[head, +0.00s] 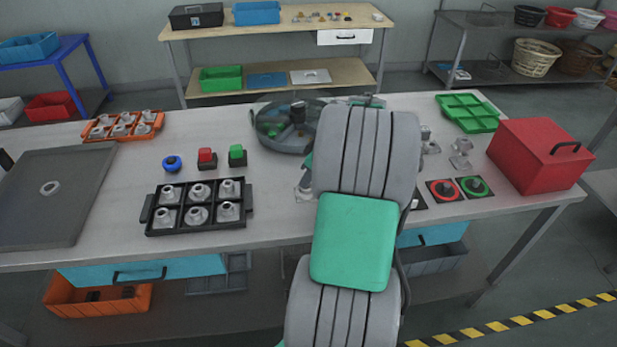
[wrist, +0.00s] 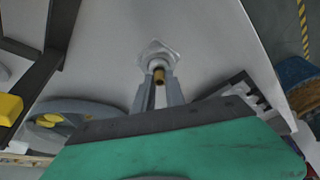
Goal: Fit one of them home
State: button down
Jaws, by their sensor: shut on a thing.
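In the wrist view my gripper (wrist: 160,85) is shut on a small brass-coloured cylindrical piece (wrist: 159,76). A pale metal fitting with an angular flange (wrist: 157,52) sits just beyond the fingertips, in line with the piece. I cannot tell whether the two touch or are joined. In the head view my arm hides the gripper and what it holds. Silver fittings (head: 197,215) stand in the compartments of a black tray (head: 150,226). More fittings (head: 122,123) sit in an orange tray (head: 94,140) at the back left. Some metal fittings (head: 461,153) stand right of my arm.
A round basin (head: 268,145) stands behind my arm. Blue (head: 172,163), red (head: 207,158) and green (head: 237,155) knobs stand behind the black tray. A grey tray (head: 50,215) lies left, a green tray (head: 468,112) and red box (head: 538,155) right.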

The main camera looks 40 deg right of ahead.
jog(key=shift+s+a+f+b, duration=0.1)
jog(key=shift+s+f+b, duration=0.05)
jog(key=shift+f+b, duration=0.45)
dwell(1.6)
jog(key=c, duration=1.3)
grip_release()
jog(key=shift+f, duration=0.1)
jog(key=v, duration=0.8)
jog(key=shift+r, duration=0.25)
